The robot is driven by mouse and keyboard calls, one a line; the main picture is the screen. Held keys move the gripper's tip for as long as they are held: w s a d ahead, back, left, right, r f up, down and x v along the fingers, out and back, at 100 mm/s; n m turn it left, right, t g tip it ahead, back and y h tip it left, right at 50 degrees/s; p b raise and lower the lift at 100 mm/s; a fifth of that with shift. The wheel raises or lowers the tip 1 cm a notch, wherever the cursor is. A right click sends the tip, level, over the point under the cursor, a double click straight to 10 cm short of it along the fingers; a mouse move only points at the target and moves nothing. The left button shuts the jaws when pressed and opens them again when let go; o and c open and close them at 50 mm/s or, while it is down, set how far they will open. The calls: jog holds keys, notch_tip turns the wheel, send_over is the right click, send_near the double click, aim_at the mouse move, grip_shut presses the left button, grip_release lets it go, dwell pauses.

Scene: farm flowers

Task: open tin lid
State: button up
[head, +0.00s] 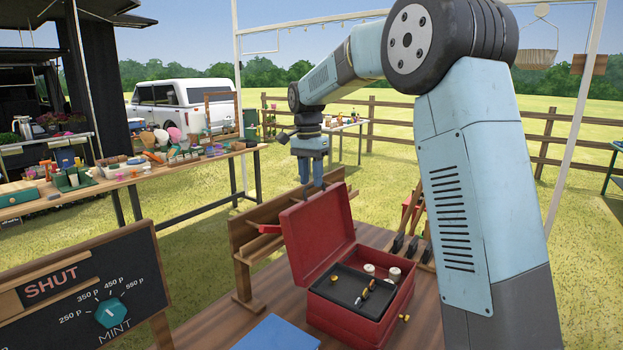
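The red tin (399,319) stands on the brown wooden table. Its red lid (316,238) is open, standing up and tilted back from the box. Inside the tin is a dark tray (345,283) with a few small brass and dark items, and white spools sit beside it. My gripper (313,190) points down at the top edge of the lid. Its fingertips are small and partly lost against the lid, so I cannot tell whether they touch or grip it.
A blue flat object (278,334) lies in front of the tin. A chalkboard sign (85,300) with a teal knob stands at the left. A wooden rack (262,240) stands behind the lid. Dark-tipped tools (413,245) lean at the right.

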jog(key=shift+f, duration=0.3)
jog(key=shift+c, duration=0.2)
grip_shut()
dwell(1.1)
